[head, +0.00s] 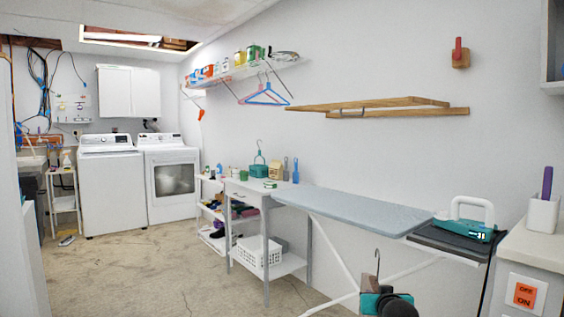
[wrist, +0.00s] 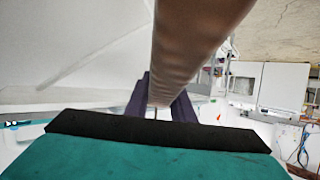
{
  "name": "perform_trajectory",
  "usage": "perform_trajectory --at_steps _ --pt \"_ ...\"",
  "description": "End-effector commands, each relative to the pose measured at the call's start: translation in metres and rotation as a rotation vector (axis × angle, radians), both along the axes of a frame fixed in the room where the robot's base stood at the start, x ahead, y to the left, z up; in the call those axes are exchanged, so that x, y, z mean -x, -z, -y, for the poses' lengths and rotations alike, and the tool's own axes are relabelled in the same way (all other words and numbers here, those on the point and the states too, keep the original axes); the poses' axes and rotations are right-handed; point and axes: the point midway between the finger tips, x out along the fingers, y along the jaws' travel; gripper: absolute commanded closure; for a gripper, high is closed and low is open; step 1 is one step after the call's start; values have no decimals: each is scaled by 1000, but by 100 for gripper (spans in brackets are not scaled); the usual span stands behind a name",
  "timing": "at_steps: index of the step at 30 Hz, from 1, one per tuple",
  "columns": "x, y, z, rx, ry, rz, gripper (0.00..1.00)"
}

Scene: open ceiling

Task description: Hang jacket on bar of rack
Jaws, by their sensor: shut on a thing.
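A thin hook (head: 377,258) stands up at the bottom of the head view, with a small brownish piece and teal parts below it. I take this as the jacket's hanger, but the jacket's shape is mostly hidden. My gripper (head: 386,291) is at its base, partly cut off by the lower edge, shut on it. In the wrist view a thick brown bar-like piece (wrist: 195,50) crosses close to the lens, with dark purple parts beside its far end. A wooden rack (head: 375,105) is on the wall, above and apart from my gripper, with a front bar.
An ironing board (head: 345,209) stands along the wall, with a teal iron (head: 470,231) on its right end. A white side table (head: 270,200) and a wire shelf (head: 240,72) with a blue hanger (head: 263,97) are to the left. The floor at left is open.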

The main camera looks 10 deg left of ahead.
Motion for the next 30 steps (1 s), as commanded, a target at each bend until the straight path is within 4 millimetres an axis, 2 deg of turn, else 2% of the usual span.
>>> perform_trajectory --at_steps 1,30 --pt "0 -14 0 0 0 3 100" --pt "0 -126 2 0 3 3 100"
